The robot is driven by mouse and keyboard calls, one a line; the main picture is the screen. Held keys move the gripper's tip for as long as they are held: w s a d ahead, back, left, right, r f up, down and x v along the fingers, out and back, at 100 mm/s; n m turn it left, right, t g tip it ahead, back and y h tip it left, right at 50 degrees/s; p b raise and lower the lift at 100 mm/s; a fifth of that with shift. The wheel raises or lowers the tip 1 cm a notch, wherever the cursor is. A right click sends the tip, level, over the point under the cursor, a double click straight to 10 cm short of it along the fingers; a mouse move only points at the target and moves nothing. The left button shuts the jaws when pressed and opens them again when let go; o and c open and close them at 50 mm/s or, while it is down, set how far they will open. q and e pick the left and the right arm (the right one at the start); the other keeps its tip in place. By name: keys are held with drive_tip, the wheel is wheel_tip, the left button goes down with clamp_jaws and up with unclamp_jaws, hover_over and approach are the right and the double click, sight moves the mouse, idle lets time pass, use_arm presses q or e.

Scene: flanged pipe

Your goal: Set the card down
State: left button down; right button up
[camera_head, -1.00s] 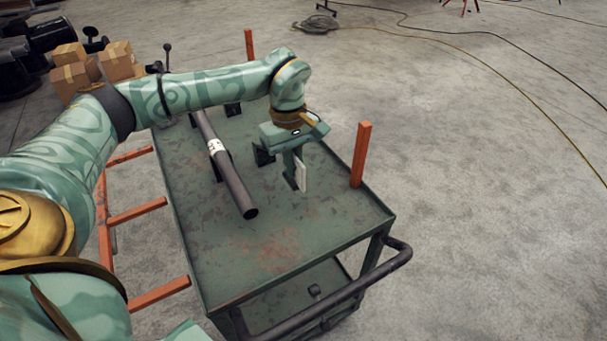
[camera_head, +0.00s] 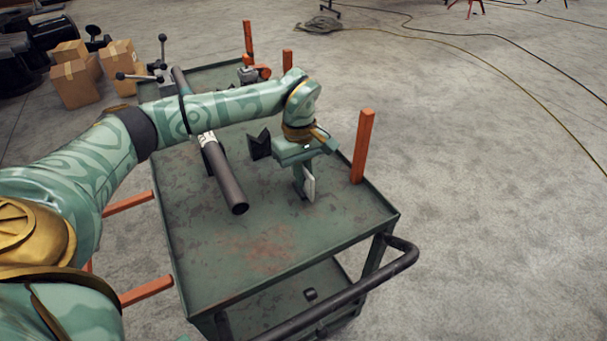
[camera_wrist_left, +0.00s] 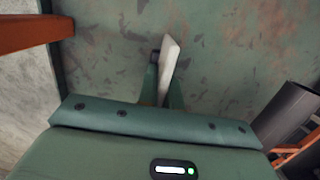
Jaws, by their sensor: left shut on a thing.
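The white card (camera_head: 309,187) is held upright in my left gripper (camera_head: 304,183), just above or at the green cart top (camera_head: 265,245); I cannot tell whether its lower edge touches. In the left wrist view the card (camera_wrist_left: 168,62) stands edge-on between the fingers of my left gripper (camera_wrist_left: 162,88), with the worn green cart top (camera_wrist_left: 110,45) behind it. The gripper is shut on the card. My right gripper is not in view.
A dark pipe (camera_head: 225,176) with a white label lies along the cart, left of the gripper. Orange posts (camera_head: 363,147) stand at the cart's edges. A dark V-shaped support (camera_head: 260,145) is near the gripper. The near cart top is clear.

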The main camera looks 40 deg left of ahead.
use_arm(q)
drive_tip(key=c, duration=1.6)
unclamp_jaws()
drive_tip(key=shift+o, duration=0.2)
